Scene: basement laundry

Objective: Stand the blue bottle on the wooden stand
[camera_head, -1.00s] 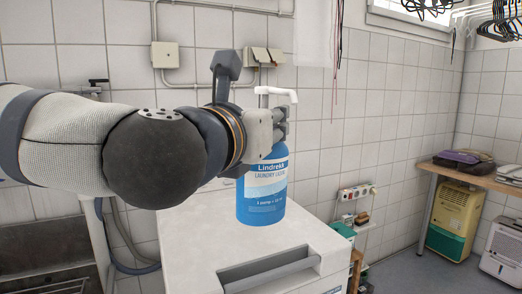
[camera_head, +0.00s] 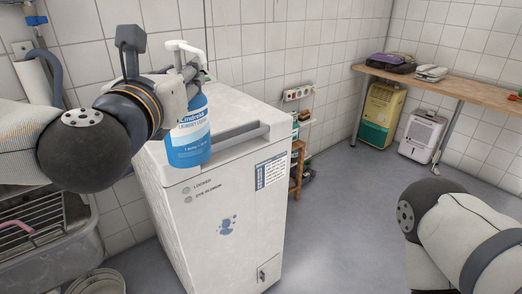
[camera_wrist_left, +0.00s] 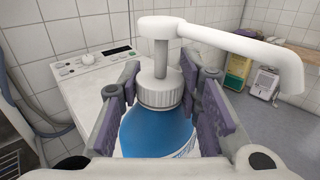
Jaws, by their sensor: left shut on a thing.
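The blue bottle (camera_head: 187,140) has a white label and a white pump top. My left gripper (camera_head: 190,82) is shut around it just below the pump, and the bottle is upright. In the left wrist view the bottle's blue shoulder (camera_wrist_left: 158,128) and white collar sit between the two finger pads. The bottle's base appears over the front left of the white washing machine's top; I cannot tell whether it touches. A brown wooden piece, possibly the wooden stand (camera_head: 297,165), shows beside the machine's right side, mostly hidden. My right gripper is out of view.
The white washing machine (camera_head: 225,225) fills the middle. A metal sink (camera_head: 50,245) stands at left. A wooden-topped bench (camera_head: 450,88) runs along the right wall, with a yellow-green unit (camera_head: 380,115) and a white unit (camera_head: 421,136) below. The grey floor between is clear.

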